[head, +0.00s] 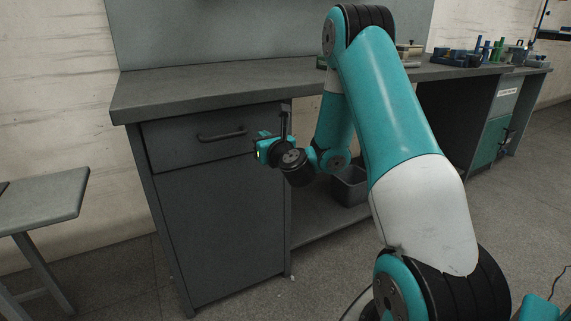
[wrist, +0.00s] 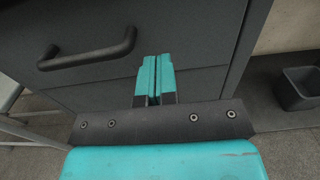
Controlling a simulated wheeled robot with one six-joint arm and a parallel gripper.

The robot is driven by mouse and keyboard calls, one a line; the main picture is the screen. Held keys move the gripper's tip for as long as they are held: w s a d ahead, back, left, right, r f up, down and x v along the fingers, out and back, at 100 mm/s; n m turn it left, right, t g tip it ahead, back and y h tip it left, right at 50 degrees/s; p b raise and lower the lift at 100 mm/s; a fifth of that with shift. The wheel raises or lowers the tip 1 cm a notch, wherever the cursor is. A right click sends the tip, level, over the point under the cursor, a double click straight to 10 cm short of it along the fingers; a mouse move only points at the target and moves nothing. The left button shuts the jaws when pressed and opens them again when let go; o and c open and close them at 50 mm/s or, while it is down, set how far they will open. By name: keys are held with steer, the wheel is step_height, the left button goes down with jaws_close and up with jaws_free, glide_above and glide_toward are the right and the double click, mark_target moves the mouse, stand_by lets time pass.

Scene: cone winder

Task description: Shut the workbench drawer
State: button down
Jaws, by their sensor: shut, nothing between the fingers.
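The workbench drawer (head: 185,143) is a dark grey front under the left end of the worktop, with a black bar handle (head: 221,134). It looks flush or nearly flush with the cabinet; a small gap cannot be ruled out. My gripper (head: 261,137) is at the right part of the drawer front, right of the handle. In the wrist view its two teal fingers (wrist: 155,75) are together and empty, pointing at the drawer front (wrist: 150,28), with the handle (wrist: 88,52) to their left. Whether the fingertips touch the front cannot be told. My wrist hides the drawer's right edge in the head view.
A cabinet door (head: 220,230) is below the drawer. A grey bin (head: 349,187) stands on the low shelf to the right. A grey stool or small table (head: 45,205) stands at the left. Blue trays (head: 458,57) and tools lie on the worktop (head: 210,85). Floor in front is clear.

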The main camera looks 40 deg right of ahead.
steer(key=b+v, duration=0.7)
steer(key=v, duration=0.1)
steer(key=shift+s+d, duration=0.25)
steer(key=shift+s, duration=0.15)
